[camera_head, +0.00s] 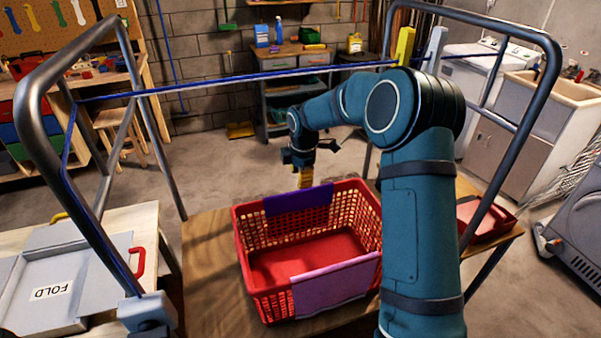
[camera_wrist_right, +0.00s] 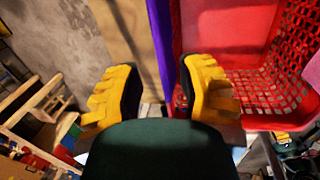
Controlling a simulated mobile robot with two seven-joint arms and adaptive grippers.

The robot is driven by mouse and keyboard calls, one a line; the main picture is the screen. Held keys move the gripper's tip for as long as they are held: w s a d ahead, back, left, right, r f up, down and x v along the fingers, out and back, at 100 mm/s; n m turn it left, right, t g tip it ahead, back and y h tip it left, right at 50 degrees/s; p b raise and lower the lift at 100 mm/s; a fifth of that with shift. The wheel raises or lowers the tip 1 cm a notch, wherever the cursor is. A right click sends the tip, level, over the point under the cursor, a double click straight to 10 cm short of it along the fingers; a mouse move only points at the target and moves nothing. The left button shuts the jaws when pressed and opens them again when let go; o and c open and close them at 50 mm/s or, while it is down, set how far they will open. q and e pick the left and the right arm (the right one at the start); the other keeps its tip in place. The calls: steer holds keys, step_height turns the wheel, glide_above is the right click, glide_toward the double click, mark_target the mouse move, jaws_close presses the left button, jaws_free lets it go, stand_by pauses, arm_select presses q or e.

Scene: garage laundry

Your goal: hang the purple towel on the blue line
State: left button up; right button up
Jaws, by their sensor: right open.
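A dark purple towel (camera_head: 299,199) hangs over the far rim of a red basket (camera_head: 247,262). A lilac towel (camera_head: 335,286) hangs over the near rim. The blue line (camera_head: 262,76) runs across the metal frame above and behind the basket. My right gripper (camera_head: 304,168) is just above the far rim at the purple towel. In the right wrist view, its yellow-padded fingers (camera_wrist_right: 157,92) are apart. The purple towel (camera_wrist_right: 161,35) shows edge-on between them, nearer the right finger, beside the red basket wall (camera_wrist_right: 240,40). I cannot tell whether they touch. My left gripper is not in view.
A yellow clip (camera_head: 404,46) and a pale clip (camera_head: 436,48) sit on the line at the right. The frame's metal tubes (camera_head: 40,130) stand left and right. The wooden table (camera_head: 207,262) has bare room left of the basket. A folding board (camera_head: 60,285) lies at left.

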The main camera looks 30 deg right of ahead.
mark_target(299, 191)
steer(key=f, duration=0.1)
steer(key=f+b, duration=0.2)
steer(key=shift+w+f, duration=0.15)
steer(key=shift+w, duration=0.15)
steer(key=shift+w+d+f+b, duration=0.15)
steer(key=shift+f+b, duration=0.2)
steer(key=shift+f, duration=0.45)
steer(key=shift+w+a+f+b, duration=0.15)
steer(key=shift+f+b, duration=0.15)
steer(key=shift+f, duration=0.45)
steer(key=shift+w+d+f+b, duration=0.15)
steer(key=shift+f+b, duration=0.2)
steer(key=shift+f, duration=0.45)
jaws_close()
steer(key=shift+r, duration=0.15)
